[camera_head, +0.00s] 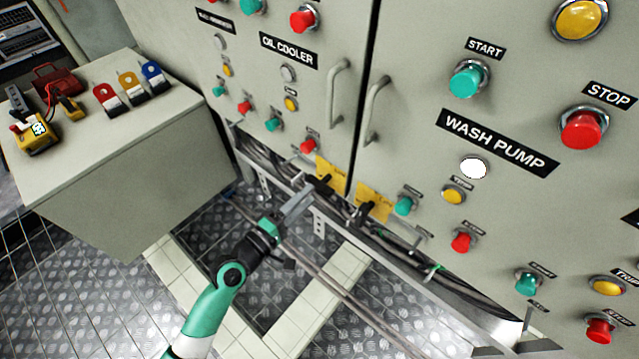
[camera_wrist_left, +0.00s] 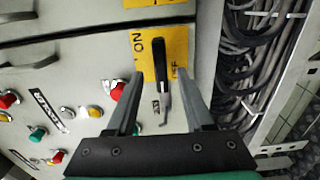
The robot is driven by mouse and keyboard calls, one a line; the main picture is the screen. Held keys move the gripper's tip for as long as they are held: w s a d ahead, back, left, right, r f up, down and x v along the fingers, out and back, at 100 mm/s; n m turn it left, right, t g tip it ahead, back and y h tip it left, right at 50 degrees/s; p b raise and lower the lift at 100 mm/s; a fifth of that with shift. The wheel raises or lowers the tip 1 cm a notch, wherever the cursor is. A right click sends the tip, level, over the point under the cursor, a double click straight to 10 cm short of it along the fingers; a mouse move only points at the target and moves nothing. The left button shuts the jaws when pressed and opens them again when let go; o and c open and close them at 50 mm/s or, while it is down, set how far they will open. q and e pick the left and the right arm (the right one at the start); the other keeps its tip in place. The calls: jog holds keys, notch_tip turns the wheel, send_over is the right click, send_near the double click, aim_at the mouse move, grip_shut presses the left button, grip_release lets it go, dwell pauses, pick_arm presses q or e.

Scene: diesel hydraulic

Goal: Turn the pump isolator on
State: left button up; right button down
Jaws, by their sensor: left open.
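Two yellow isolator plates sit low on the cabinet doors. The left plate (camera_head: 327,170) is under the oil cooler panel, the right plate (camera_head: 376,202) under the wash pump panel. Each has a black handle. My left gripper (camera_head: 304,200) is open in front of the left plate. In the left wrist view, this plate (camera_wrist_left: 146,52) reads ON and OFF, and its black handle (camera_wrist_left: 160,68) lies between the spread fingers of my left gripper (camera_wrist_left: 160,100), with gaps on both sides. A dark shape at the lower right seems to be my right gripper (camera_head: 528,328); its jaws are unclear.
Cables (camera_wrist_left: 240,50) run along a tray just below the plates. Door handles (camera_head: 339,95) and several push buttons stick out above. A grey bench (camera_head: 150,140) with padlocks stands at the left. The floor space below the cabinet is open.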

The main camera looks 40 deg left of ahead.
aim_at(319, 184)
pick_arm(q)
jog(key=w, duration=0.5)
jog(key=shift+w+a, duration=0.15)
jog(key=shift+a, duration=0.05)
grip_shut()
